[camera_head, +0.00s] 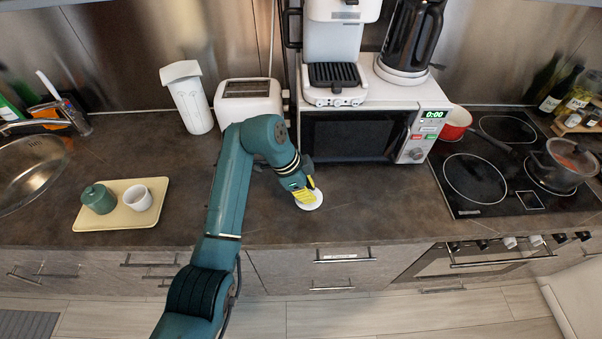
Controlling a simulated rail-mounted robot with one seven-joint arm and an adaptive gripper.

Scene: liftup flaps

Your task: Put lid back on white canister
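A round white lid (316,203) lies on, or just above, the dark countertop in front of the microwave. My gripper (306,196), with yellow fingers, points down at the lid and overlaps part of it. I cannot tell whether the fingers touch the lid or how far apart they are. A small white canister (138,199) with an open top stands on a cream tray (112,222) at the left, well away from my gripper. A green lidded canister (98,198) stands beside it on the tray.
A microwave (350,136) with a coffee machine and kettle on top stands behind my gripper. A toaster (248,99) and a tall white container (188,100) stand at the back. A cooktop with pots is at right, a sink at left. Counter between tray and arm is clear.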

